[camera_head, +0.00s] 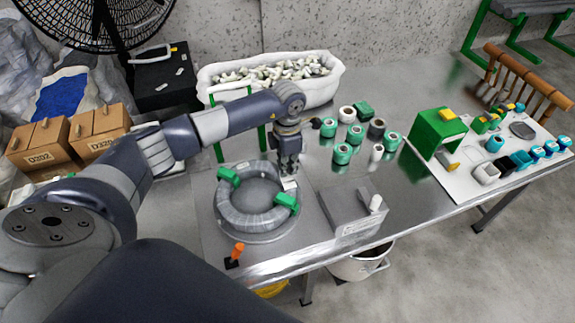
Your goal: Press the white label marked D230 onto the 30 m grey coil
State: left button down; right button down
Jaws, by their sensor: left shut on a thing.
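The grey coil (233,217) lies flat in the middle of the near bench, with two green clips (287,202) on its ring. My left gripper (289,175) points down over the coil's far right edge. It is shut on a small white label (290,184), which is at or just above the ring; I cannot tell whether it touches. Any print on the label is too small to read. My right gripper is not in view.
A grey box-like device (350,212) stands right of the coil. Several green, white and dark rolls (342,153) stand behind it. A white bin (335,75) of small parts is at the back. An orange-handled item (237,252) is near the front edge.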

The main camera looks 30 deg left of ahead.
pick_arm(q)
jog(key=c, duration=1.5)
grip_release()
jog(key=shift+o, duration=0.2)
jog(key=shift+r+p, duration=2.1)
jog(key=shift+r, duration=1.4)
jog(key=shift+f, duration=0.1)
